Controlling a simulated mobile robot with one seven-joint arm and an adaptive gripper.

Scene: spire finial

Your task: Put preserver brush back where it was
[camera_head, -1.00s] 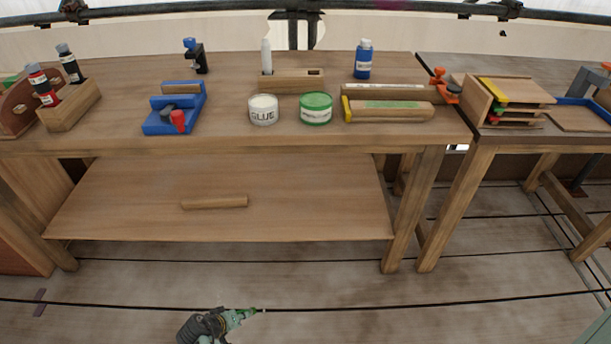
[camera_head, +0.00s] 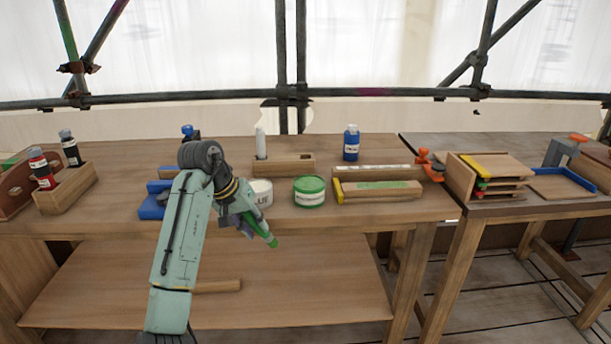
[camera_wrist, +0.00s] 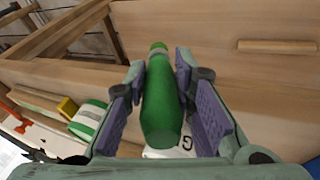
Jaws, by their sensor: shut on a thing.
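My gripper (camera_head: 250,226) is shut on the green preserver brush (camera_head: 268,238), in front of the bench's front edge. In the wrist view the brush's green handle (camera_wrist: 162,105) lies between the two finger pads; its bristles cannot be made out. The white glue tin (camera_head: 262,190) is partly hidden behind my gripper. The green-labelled preserver tin (camera_head: 309,191) stands just right of it. Behind the tins is a wooden holder (camera_head: 285,167); a white-handled thing (camera_head: 260,143) stands upright at its left end, and a dark opening shows at its right end.
A blue bottle (camera_head: 351,143) stands right of the holder. Wooden bars (camera_head: 380,190) lie to the right of the tins. A blue tool (camera_head: 152,207) is left of my arm. A wooden stick (camera_head: 218,286) lies on the lower shelf.

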